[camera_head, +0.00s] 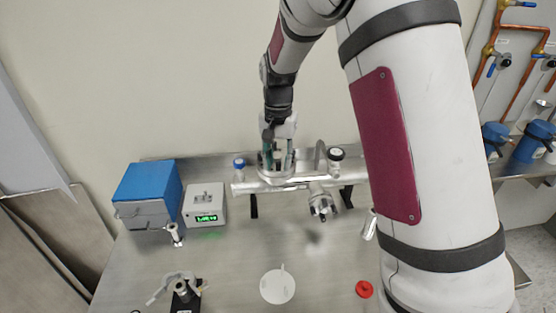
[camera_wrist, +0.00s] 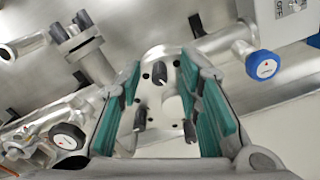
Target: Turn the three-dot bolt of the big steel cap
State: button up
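The big steel cap (camera_wrist: 160,95) is a round flange on the steel pipe, seen face-on in the wrist view. Three black bolts show on it: an upper one (camera_wrist: 160,72), a lower left one (camera_wrist: 140,118) and a lower right one (camera_wrist: 190,131). Small dark dots mark its face, but I cannot tell which bolt has three. My gripper (camera_wrist: 165,108) is open, its teal-padded fingers on either side of the bolts, with nothing held. In the head view my gripper (camera_head: 277,158) points down over the pipe and largely hides the cap.
The horizontal pipe (camera_head: 245,188) carries a blue knob (camera_head: 239,163), a black knob (camera_head: 336,154) and a smaller flanged port (camera_head: 320,204). Left stand a blue box (camera_head: 148,185) and a display unit (camera_head: 204,205). A white disc (camera_head: 278,287) and red ring (camera_head: 364,289) lie in front.

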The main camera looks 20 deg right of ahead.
aim_at(278, 162)
notch_tip(278, 162, up, 12)
dwell(0.6)
